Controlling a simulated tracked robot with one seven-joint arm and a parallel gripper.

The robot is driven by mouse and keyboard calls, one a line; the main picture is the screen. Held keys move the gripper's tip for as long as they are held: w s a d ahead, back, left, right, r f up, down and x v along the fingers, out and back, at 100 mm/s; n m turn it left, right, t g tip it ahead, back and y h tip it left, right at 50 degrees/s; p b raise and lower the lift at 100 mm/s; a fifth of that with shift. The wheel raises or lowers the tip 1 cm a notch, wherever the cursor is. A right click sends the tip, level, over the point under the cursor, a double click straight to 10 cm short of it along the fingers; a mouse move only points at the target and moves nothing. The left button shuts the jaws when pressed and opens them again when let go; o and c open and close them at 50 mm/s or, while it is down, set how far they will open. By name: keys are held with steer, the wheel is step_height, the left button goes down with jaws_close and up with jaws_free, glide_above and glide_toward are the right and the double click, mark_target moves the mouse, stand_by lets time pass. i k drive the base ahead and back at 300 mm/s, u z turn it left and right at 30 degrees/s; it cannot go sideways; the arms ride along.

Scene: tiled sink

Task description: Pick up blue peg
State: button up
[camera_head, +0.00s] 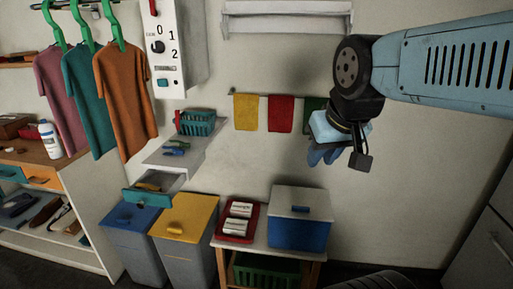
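A small blue peg (173,152) appears to lie on the pale wall shelf (160,163), left of the picture's middle. A green peg-like thing lies close beside it, and the two are too small to separate clearly. My gripper (322,158) hangs in front of the wall at the right, well to the right of the shelf and clear of it. Its bluish fingers point down and overlap in this view, so I cannot tell their opening. No held object shows.
A teal basket (199,123) stands at the back of the shelf. Below is an open drawer (150,195) with a teal front. Hanging shirts (125,95) and a control box (166,50) flank the shelf's upper left. Bins and a blue box (299,232) stand below.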

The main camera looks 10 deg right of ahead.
mark_target(175, 151)
steer(key=k, duration=1.3)
steer(key=u, duration=0.4)
steer(key=i, duration=0.75)
steer(key=u, duration=0.45)
steer(key=i, duration=1.1)
steer(key=z, duration=0.4)
